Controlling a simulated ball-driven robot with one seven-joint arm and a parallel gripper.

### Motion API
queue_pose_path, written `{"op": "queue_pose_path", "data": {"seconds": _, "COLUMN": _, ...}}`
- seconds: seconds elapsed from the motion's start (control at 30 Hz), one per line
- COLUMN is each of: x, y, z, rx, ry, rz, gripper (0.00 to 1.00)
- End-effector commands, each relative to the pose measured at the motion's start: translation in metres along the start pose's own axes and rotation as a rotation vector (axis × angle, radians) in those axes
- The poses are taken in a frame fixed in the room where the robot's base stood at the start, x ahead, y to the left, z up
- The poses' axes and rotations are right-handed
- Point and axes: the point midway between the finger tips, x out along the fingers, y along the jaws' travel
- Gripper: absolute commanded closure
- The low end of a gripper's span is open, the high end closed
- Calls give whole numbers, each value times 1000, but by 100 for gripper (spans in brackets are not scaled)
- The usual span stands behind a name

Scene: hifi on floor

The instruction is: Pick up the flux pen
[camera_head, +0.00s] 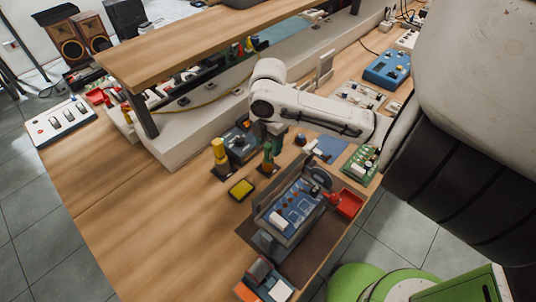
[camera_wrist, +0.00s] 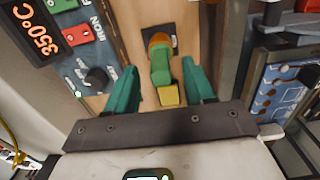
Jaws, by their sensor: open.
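A slim green object, which I take to be the flux pen (camera_wrist: 161,68), stands in the wrist view with an orange-brown part at its far end and a yellow end nearer me. Its far end meets a small dark base (camera_wrist: 172,31). My gripper (camera_wrist: 162,78) is open, with one green finger on each side of the pen and a visible gap on both sides. In the head view, the pen (camera_head: 268,158) is partly hidden below my gripper (camera_head: 273,137), and contact there cannot be told.
A soldering station (camera_wrist: 72,40) stands close on the left, also in the head view (camera_head: 238,145). A yellow bottle (camera_head: 219,155) and yellow pad (camera_head: 241,189) are near. The wooden tabletop (camera_head: 150,225) is clear at left.

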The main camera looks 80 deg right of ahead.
Motion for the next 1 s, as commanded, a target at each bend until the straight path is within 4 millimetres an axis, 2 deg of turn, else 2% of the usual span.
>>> {"op": "queue_pose_path", "data": {"seconds": 0.13, "x": 15, "y": -1, "z": 0, "rx": 2, "ry": 1, "rz": -1, "gripper": 47}}
{"op": "queue_pose_path", "data": {"seconds": 0.4, "x": 18, "y": 0, "z": 0, "rx": 0, "ry": 0, "rz": 0, "gripper": 47}}
{"op": "queue_pose_path", "data": {"seconds": 0.9, "x": 17, "y": 0, "z": 0, "rx": 0, "ry": 0, "rz": 0, "gripper": 95}}
{"op": "queue_pose_path", "data": {"seconds": 1.0, "x": 17, "y": 0, "z": 0, "rx": 0, "ry": 0, "rz": 0, "gripper": 100}}
